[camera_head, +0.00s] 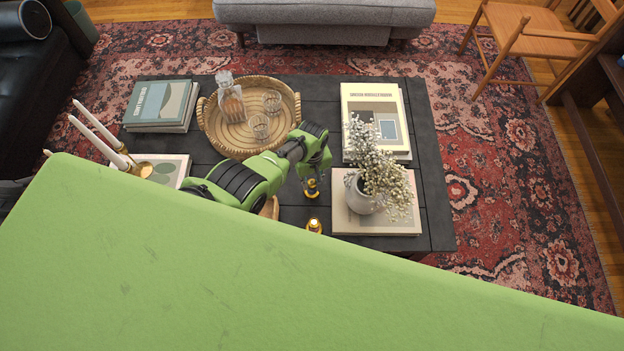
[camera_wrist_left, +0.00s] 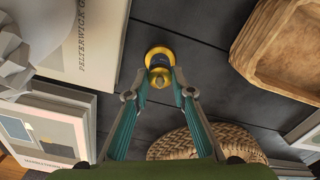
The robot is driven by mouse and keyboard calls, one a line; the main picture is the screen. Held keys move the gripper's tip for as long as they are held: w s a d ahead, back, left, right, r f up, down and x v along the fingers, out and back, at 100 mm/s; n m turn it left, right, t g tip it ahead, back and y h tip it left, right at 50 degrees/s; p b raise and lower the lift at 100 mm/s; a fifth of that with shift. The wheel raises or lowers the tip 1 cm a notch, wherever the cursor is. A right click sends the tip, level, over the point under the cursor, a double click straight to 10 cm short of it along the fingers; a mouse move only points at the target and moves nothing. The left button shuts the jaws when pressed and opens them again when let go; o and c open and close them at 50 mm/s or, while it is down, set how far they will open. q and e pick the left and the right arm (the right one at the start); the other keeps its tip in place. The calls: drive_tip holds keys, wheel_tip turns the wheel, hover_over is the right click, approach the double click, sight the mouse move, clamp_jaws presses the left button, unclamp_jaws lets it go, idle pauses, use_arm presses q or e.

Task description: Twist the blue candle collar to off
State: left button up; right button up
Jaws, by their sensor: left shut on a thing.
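A small gold candle (camera_head: 311,193) stands on the dark coffee table (camera_head: 436,205), between the tray and the vase. In the left wrist view it shows from above as a gold disc with a dark blue collar (camera_wrist_left: 160,61) and a gold top. My left gripper (camera_head: 312,178) reaches down over it from the left. In the left wrist view the two fingertips (camera_wrist_left: 161,82) close in on its near side, shut on the candle at its collar. The fingers partly hide the candle in the head view. My right gripper is in neither view.
A second yellow candle (camera_head: 314,227) with a bright top stands nearer. A white vase of flowers (camera_head: 362,196) stands on a book close on the right. A wicker tray (camera_head: 213,132) holds a decanter and glasses. White taper candles (camera_head: 95,125) stand at left.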

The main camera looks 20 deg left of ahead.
sight(312, 180)
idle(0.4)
use_arm(q)
drive_tip(key=o, duration=1.1)
drive_tip(key=shift+o, duration=0.2)
drive_tip(key=shift+r, duration=0.2)
wheel_tip(312, 180, up, 12)
drive_tip(key=shift+f, duration=0.15)
